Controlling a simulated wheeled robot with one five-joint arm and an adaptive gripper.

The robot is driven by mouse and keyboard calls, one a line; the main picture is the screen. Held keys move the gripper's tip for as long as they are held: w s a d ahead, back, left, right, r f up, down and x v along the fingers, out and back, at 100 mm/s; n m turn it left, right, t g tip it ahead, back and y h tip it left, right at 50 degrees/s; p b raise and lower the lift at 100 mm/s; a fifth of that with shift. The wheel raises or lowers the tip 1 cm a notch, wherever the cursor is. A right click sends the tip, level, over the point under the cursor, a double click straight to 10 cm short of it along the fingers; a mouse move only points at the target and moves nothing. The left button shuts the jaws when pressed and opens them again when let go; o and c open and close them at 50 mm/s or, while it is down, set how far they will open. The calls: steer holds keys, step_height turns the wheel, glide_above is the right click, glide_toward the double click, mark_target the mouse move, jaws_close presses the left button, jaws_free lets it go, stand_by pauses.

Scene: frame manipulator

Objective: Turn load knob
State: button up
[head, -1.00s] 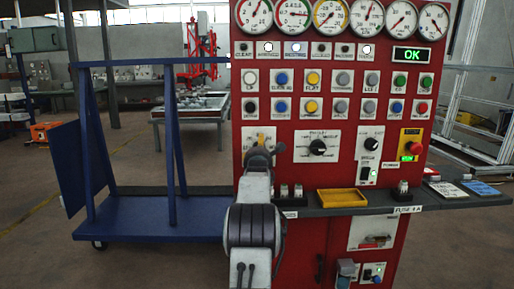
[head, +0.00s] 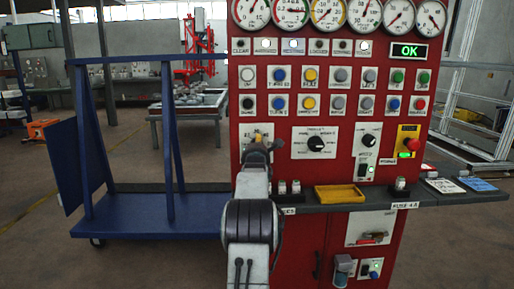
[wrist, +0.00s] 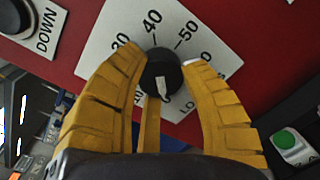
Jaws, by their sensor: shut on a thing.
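The load knob (wrist: 158,72) is a round black knob with a white mark, on a white dial plate (wrist: 112,28) numbered around it, with 40 and 50 readable. In the wrist view the white mark points toward the bottom of the picture. My gripper (wrist: 167,60) has yellow ribbed fingers on both sides of the knob and is shut on it. A third yellow finger part shows below the knob. In the head view my gripper (head: 260,143) is at the lower left of the red panel (head: 300,170) and hides the knob.
Another black knob (head: 316,144) is to the right, with a smaller one (head: 368,140) beyond it. A yellow tray (head: 340,194) sits on the grey shelf (head: 420,198) below. A blue cart (head: 150,215) stands left. A black DOWN button (wrist: 15,17) is near the dial plate.

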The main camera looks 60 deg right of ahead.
steer(key=shift+r+m+b, duration=0.15)
steer(key=shift+m+b, duration=0.35)
steer(key=shift+m, duration=0.3)
steer(key=o, duration=1.2)
steer(key=shift+a, duration=0.1)
steer(key=v, duration=1.1)
steer(key=shift+s+a, duration=0.15)
steer(key=shift+a, duration=0.2)
